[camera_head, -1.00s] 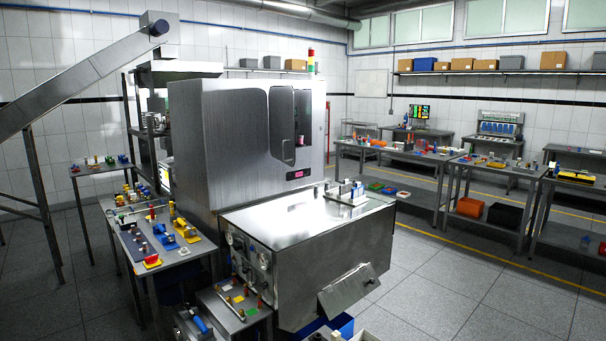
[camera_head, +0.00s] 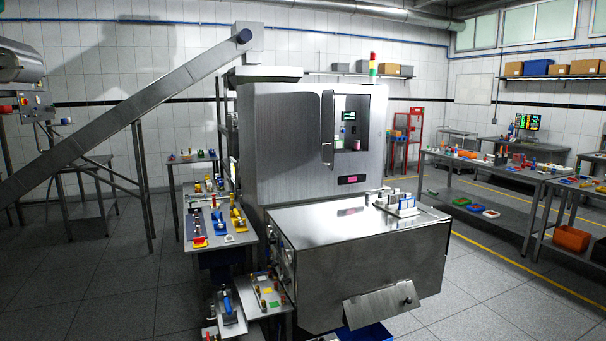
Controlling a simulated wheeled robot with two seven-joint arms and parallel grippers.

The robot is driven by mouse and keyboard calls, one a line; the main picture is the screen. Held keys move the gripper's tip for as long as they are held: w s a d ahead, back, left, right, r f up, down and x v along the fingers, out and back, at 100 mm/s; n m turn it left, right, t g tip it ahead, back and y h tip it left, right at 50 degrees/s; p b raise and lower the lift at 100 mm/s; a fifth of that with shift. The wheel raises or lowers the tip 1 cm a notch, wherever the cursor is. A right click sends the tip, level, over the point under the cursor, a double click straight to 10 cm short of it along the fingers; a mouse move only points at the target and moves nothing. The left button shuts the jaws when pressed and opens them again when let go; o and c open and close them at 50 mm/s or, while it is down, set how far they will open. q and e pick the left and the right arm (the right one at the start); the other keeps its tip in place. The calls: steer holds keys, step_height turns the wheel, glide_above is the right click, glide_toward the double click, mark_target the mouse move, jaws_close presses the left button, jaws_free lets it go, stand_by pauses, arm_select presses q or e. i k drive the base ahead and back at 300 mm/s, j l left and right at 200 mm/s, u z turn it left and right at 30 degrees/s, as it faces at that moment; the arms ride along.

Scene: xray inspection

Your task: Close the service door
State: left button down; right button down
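A large steel X-ray cabinet (camera_head: 285,150) stands in the middle of the view. Its front has an upright opening (camera_head: 352,130) through which the inside shows. A narrow door-like panel with a handle (camera_head: 327,152) stands at the left edge of this opening, seemingly swung outward. A steel flap (camera_head: 381,304) with a round knob sits tilted out from the lower front of the steel bench housing (camera_head: 350,255). I cannot tell from the picture which of these is the service door. Neither of my grippers shows.
A side table (camera_head: 212,247) with coloured parts and a low table (camera_head: 262,300) stand left of the housing. A fixture (camera_head: 398,203) stands on the housing top. An inclined conveyor (camera_head: 125,118) crosses the left. Open floor (camera_head: 470,290) lies at the front right.

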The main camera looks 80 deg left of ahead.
mark_target(328, 97)
steer(key=i+j+u, duration=0.1)
steer(key=i+u, duration=0.3)
steer(key=i, duration=0.15)
steer(key=i+u, duration=0.35)
steer(key=i, duration=0.25)
steer(key=i+l+u, duration=0.25)
steer(key=i+u, duration=0.15)
steer(key=i, duration=0.15)
steer(key=i+j+u, duration=0.1)
steer(key=u, duration=0.35)
steer(key=i+u, duration=0.3)
steer(key=u, duration=0.15)
steer(key=i+l+u, duration=0.1)
steer(key=u, duration=0.35)
steer(key=i+l+u, duration=0.2)
steer(key=u, duration=0.2)
steer(key=i+l+u, duration=0.25)
steer(key=u, duration=0.2)
